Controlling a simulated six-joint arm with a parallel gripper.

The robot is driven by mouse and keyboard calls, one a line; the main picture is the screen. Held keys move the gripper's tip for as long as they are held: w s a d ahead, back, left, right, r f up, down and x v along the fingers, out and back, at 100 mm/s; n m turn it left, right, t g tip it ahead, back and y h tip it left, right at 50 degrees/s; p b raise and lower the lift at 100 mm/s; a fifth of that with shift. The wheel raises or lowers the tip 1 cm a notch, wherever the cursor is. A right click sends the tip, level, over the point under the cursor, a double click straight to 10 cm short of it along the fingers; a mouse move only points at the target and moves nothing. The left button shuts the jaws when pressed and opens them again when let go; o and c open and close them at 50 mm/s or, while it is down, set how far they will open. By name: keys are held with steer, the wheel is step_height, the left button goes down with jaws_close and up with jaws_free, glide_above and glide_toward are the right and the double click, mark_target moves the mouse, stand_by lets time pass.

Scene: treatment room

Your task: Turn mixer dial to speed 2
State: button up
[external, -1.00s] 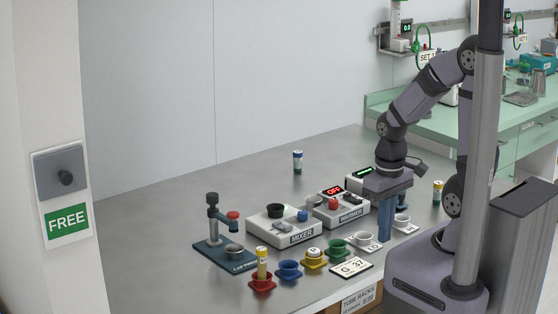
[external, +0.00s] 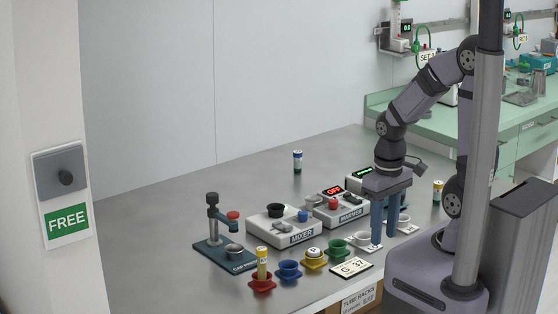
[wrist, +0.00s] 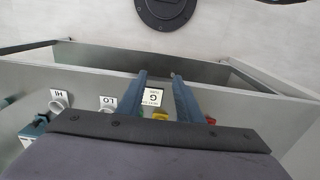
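The mixer (external: 268,233) is a white box with a MIXER label on its front, left of my gripper on the steel table. On its top are a black round holder (external: 276,211), a blue knob (external: 302,216) and a low grey dial-like part (external: 281,227). Its speed marks are too small to read. My gripper (external: 384,241) points down, right of the mixer and apart from it, near the white cups. In the wrist view my gripper (wrist: 160,75) has its two blue fingers apart, with nothing held between them. The mixer is not recognisable in that view.
The warmer (external: 338,214), with a red OFF display, stands between mixer and gripper. Red (external: 262,284), blue (external: 289,271), yellow (external: 314,260) and green (external: 338,248) cups line the front. A G 37 card (external: 351,267) lies nearby. A dark stand (external: 224,255) is left of the mixer.

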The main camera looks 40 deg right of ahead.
steer(key=shift+o, duration=0.2)
steer(key=w+d+n+t+y+b, duration=0.1)
steer(key=w+d+n+b, duration=0.1)
steer(key=w, duration=1.5)
steer(key=shift+f+n+y+b, duration=0.25)
steer(key=shift+n+b, duration=0.35)
steer(key=shift+n, duration=0.3)
steer(key=n+t+y+b, duration=0.2)
steer(key=n+b, duration=0.1)
steer(key=n, duration=0.2)
glide_toward(303, 212)
steer(key=shift+p+x, duration=1.35)
steer(key=shift+x, duration=2.75)
jaws_close()
